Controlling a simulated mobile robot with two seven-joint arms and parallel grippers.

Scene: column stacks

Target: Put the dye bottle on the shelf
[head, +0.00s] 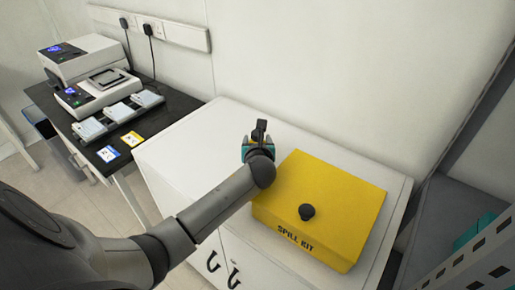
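My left arm comes in from the left, and my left gripper (259,140) is over the white cabinet's top, just left of the yellow spill kit box. The gripper shows teal parts and a dark upright piece between or behind them. I cannot tell whether that piece is part of the gripper or something held. No dye bottle can be clearly made out. A grey unit with a perforated metal edge (480,262) at the lower right may be shelving; I cannot tell. My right gripper is not in view.
The yellow spill kit box (341,201) with a black knob covers the right of the white cabinet (185,145). A black bench (62,111) at the left bears instruments (96,92) and small trays (120,112). A teal item (474,232) is at the right. The cabinet's left top is clear.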

